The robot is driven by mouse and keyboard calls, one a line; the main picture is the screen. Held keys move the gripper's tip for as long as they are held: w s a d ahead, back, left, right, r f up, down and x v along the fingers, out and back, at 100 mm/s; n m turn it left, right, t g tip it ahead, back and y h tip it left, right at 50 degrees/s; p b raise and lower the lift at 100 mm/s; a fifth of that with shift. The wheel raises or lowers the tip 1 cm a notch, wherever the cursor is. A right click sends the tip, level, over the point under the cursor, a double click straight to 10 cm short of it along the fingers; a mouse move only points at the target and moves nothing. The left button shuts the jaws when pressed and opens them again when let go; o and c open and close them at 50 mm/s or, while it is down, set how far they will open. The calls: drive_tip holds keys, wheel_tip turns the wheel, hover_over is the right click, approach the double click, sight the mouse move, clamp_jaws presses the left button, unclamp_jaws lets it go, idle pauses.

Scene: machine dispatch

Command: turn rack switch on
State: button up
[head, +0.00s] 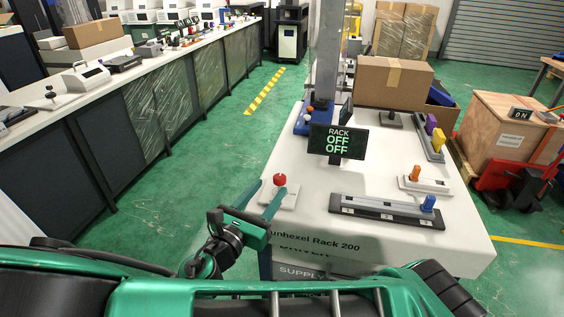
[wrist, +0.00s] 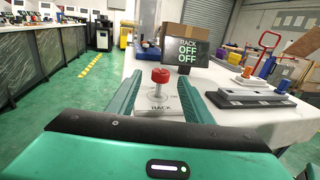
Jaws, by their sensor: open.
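The rack switch, a red knob (head: 280,180) on a pale base plate, stands at the near left corner of the white table. In the wrist view the red knob (wrist: 160,76) sits on its stem above a plate marked RACK (wrist: 160,107). My gripper (head: 264,190) is open, with one green finger on each side of the knob. In the wrist view the fingers (wrist: 161,88) flank it with gaps, apart from it. A black display (head: 338,142) behind the switch reads RACK OFF OFF.
On the white table (head: 300,228), a slider with a blue knob (head: 428,204), an orange-knobbed switch (head: 415,174) and a cardboard box (head: 392,82) stand to the right and behind. A long counter (head: 140,75) runs along the left. Green floor lies clear between.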

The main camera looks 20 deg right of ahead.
drive_tip(key=x, duration=1.1)
drive_tip(key=c, duration=1.1)
